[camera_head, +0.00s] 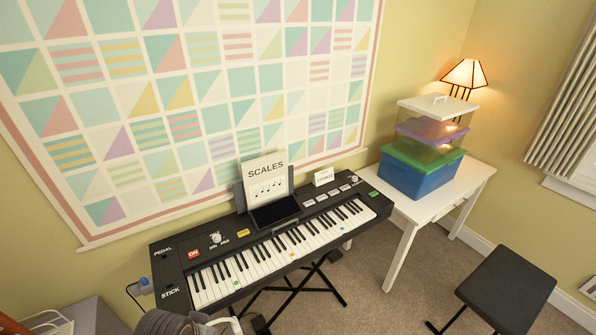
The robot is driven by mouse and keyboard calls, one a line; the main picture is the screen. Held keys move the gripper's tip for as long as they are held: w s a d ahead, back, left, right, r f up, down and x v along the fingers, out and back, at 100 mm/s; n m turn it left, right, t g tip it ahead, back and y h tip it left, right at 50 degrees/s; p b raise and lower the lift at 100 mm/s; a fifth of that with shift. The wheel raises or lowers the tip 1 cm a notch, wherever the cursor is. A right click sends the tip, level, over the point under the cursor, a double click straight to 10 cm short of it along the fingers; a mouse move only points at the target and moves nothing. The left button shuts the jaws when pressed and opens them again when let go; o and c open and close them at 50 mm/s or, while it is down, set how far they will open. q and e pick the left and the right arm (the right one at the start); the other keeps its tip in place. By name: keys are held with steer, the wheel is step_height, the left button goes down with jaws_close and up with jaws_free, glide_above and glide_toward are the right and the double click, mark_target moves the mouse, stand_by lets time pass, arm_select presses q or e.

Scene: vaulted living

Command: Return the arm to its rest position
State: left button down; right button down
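Neither of my grippers can be made out in the head view. A rounded dark grey shape with a pale part beside it shows at the bottom edge, left of centre, in front of the keyboard's near end. It is cut off by the frame, and I cannot tell what it is. No arm is seen touching the keyboard (288,244) or the things around it.
The keyboard stands on a black folding stand, with a "SCALES" sheet (266,183) upright at its back. A white table (450,192) at right holds stacked boxes (412,178) and a lit lamp (465,75). A black bench (507,288) stands lower right. Carpet (395,300) between is clear.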

arm_select(q)
steer(key=s+f+g, duration=0.1)
steer(key=s+f, duration=0.2)
steer(key=f, duration=3.1)
steer(key=s+a+f, duration=0.2)
steer(key=s+f, duration=0.7)
steer(key=s, duration=0.2)
steer(key=s+a+f+g, duration=0.1)
steer(key=s+a+f, duration=0.1)
steer(key=s+f, duration=0.8)
steer(key=shift+s+g, duration=0.3)
steer(key=shift+s, duration=0.2)
